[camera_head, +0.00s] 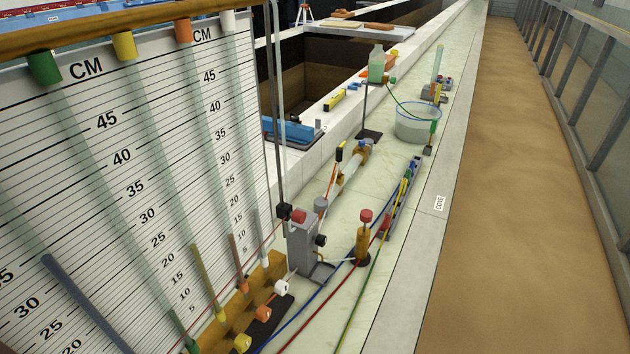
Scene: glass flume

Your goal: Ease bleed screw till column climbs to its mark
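A white manometer board (95,225) with centimetre scales fills the left. Clear tubes run down it from green (43,68), yellow (124,45), orange (183,30) and white (227,20) caps. Low in the tubes stand a yellow column (207,280), an orange column (238,262), a white column (262,240) and a short green column (181,328); a blue-grey column (85,300) is further left. No level mark is clear. Red knobs top a brass post (363,245) and a grey block (304,245); I cannot tell which part is the bleed screw. Neither gripper shows.
Coloured hoses (327,290) cross the pale bench (400,270). A clear tub (415,122), a green-liquid bottle (376,65) and a tall rod stand (369,133) are farther back. A tan floor strip (530,200) on the right is clear.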

